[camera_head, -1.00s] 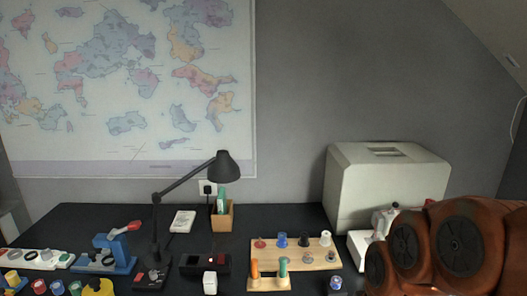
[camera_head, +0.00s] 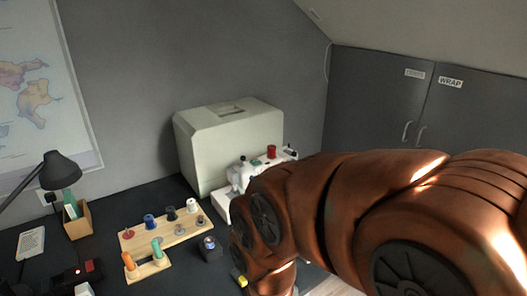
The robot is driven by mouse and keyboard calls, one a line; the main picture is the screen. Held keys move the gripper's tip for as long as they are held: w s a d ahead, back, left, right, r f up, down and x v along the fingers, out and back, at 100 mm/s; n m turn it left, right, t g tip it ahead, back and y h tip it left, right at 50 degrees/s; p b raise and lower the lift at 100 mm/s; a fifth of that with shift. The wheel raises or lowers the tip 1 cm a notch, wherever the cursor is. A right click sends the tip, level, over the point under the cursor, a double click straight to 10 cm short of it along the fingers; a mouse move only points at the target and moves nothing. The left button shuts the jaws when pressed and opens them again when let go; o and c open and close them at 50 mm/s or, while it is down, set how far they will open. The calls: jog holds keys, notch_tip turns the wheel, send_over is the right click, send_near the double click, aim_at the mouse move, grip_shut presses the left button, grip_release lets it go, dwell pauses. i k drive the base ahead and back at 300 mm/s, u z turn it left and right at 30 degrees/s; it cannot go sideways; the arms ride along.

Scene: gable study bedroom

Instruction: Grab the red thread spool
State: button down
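A red thread spool (camera_head: 271,151) stands on top of the white sewing machine (camera_head: 236,180), near its right end. A wooden spool rack (camera_head: 158,240) on the dark desk holds several spools, among them a blue one (camera_head: 150,220), a black one (camera_head: 171,213), a white one (camera_head: 191,205), an orange one (camera_head: 128,261) and a teal one (camera_head: 156,246). My brown arm crosses the right and lower middle, in front of part of the sewing machine. My gripper's fingers do not show.
A large pale case (camera_head: 227,140) stands behind the sewing machine against the wall. A black desk lamp (camera_head: 62,170) and a wooden pencil box (camera_head: 79,222) are at left. Grey cupboards (camera_head: 380,100) stand at right. A small dark block (camera_head: 210,248) lies between rack and arm.

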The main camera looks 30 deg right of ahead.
aim_at(271, 149)
jog(key=u, duration=3.3)
jog(key=k, duration=2.15)
jog(key=z, duration=0.95)
